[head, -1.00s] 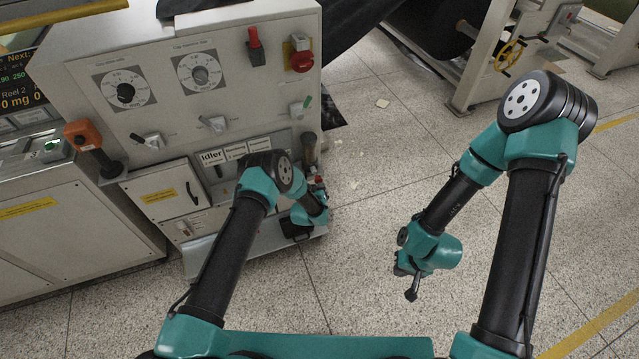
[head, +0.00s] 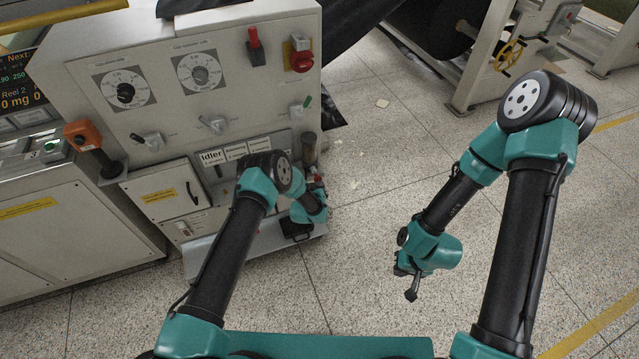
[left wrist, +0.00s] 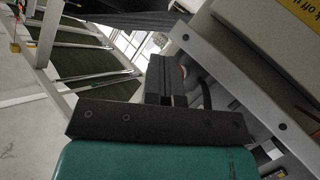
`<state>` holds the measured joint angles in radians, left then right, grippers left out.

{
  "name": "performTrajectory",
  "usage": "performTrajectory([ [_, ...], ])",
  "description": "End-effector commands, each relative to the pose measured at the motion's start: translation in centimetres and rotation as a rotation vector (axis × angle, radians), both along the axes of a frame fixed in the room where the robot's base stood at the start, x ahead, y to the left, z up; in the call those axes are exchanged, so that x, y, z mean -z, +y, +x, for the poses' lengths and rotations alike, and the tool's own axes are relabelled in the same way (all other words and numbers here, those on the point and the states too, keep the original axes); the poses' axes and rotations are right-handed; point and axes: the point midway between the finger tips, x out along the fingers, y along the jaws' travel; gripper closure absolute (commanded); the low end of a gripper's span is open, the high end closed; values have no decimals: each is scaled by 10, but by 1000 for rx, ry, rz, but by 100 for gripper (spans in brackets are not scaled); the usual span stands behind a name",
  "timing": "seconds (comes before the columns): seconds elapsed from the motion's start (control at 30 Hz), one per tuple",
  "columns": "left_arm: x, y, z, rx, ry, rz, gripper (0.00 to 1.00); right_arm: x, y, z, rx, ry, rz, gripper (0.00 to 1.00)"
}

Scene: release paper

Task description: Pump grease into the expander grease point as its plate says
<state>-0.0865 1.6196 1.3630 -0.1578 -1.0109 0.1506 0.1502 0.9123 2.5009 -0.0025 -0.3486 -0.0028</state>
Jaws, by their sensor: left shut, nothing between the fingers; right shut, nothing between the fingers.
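Labelled plates (head: 235,153) sit in a row low on the grey cabinet front; the left one reads "Idler" and the others are too small to read surely. A lever (head: 218,171) shows below them. A dark cylinder (head: 309,148), perhaps the grease pump, stands at the cabinet's right edge. My left gripper (head: 297,232) is shut and empty low beside the cabinet's right corner; its forearm hides what lies below the right plates. In the left wrist view its dark fingers (left wrist: 166,80) are together before a grey panel edge. My right gripper (head: 411,290) is shut and empty over the floor.
The cabinet carries two dials (head: 124,88), toggles, a red lever (head: 255,48) and a red knob (head: 301,61). A ledge (head: 207,245) runs along its base. An orange-headed handle (head: 84,135) stands left. Open tiled floor (head: 370,200) lies to the right.

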Motion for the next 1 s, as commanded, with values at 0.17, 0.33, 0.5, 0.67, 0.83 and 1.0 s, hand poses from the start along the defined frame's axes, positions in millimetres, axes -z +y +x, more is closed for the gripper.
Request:
performTrajectory([
  [0.17,-1,1,3,-1,-3,-1,100,0,0,0,0,0,0,100],
  [0.33,-1,2,4,-1,-3,-1,100,0,0,0,0,0,0,100],
  [0.5,-1,2,6,-1,-2,0,100,0,0,0,0,0,0,100],
  [0.67,-1,3,7,-1,-2,0,100,0,0,0,0,0,0,100],
  [0.83,-1,4,9,-1,-3,-1,100,0,0,0,0,0,0,100],
  [1.0,-1,4,10,-1,-3,-1,100,0,0,0,0,0,0,100],
])
